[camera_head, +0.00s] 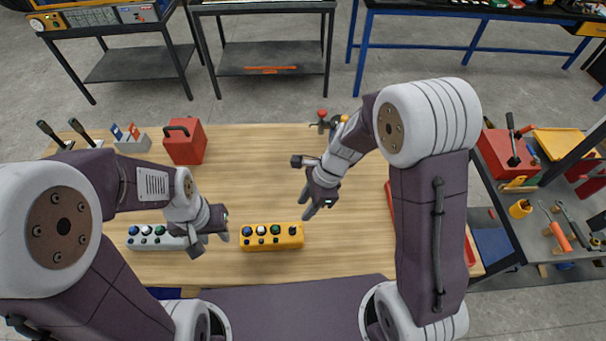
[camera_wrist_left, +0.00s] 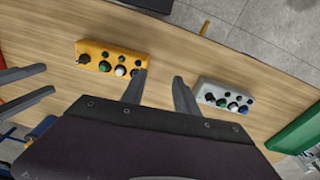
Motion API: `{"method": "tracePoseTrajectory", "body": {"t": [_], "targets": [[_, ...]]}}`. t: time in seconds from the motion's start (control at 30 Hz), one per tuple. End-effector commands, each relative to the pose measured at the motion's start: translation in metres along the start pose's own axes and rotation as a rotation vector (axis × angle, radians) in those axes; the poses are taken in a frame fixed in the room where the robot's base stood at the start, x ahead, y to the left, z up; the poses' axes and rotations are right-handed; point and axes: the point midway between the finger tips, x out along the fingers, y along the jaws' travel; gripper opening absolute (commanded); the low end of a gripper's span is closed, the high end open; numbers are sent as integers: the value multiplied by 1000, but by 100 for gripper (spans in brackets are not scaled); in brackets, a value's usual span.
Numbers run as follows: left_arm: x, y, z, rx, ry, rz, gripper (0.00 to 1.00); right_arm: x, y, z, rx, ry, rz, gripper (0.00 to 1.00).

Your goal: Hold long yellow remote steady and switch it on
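The yellow remote (camera_head: 270,243) lies on the wooden table with knobs and buttons in blue, white, green and black on top. It also shows in the left wrist view (camera_wrist_left: 101,49). My left gripper (camera_head: 211,242) is to its left, between it and a grey remote (camera_head: 157,245). In the left wrist view its fingers (camera_wrist_left: 159,80) are apart with nothing between them. My right gripper (camera_head: 316,207) is above the table, right of and behind the yellow remote. Its two fingers show apart and empty at the left of the wrist view (camera_wrist_left: 24,88).
The grey remote (camera_wrist_left: 218,91) lies beside the left gripper. A red box (camera_head: 184,147) and a small grey holder (camera_head: 133,144) stand at the back left. A red-handled item (camera_head: 322,120) stands at the back. The table's middle (camera_head: 255,170) is clear.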

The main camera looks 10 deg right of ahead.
Motion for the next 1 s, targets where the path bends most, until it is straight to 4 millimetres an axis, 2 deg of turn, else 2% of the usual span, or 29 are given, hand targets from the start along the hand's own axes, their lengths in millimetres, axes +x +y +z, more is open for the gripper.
{"method": "tracePoseTrajectory", "body": {"t": [0.07,0.2,0.27,0.37,0.47,0.57,0.7,0.83,0.9,1.0], "targets": [[0,0,0,0,-1,0,36,1,-1,2,24,-7,3,36],[0,0,1,0,-1,0,75,1,-1,2,24,-7,2,36],[0,0,1,-8,-1,0,91,1,-1,2,23,-7,2,36],[0,0,1,-104,0,0,91,1,-1,2,22,-6,2,36],[-1,0,-4,-338,10,1,91,1,-1,2,21,-6,2,36],[-6,1,-23,-660,47,16,91,1,-1,2,21,-5,1,36],[0,8,-52,-1099,58,38,91,1,-1,2,20,-5,1,36],[19,28,-78,-1454,36,40,91,1,-1,2,20,-5,1,36],[38,44,-89,-1595,13,22,91,1,-1,2,20,-5,1,36],[65,65,-91,-1614,-20,-20,91,1,-1,2,20,-5,1,36]]}}
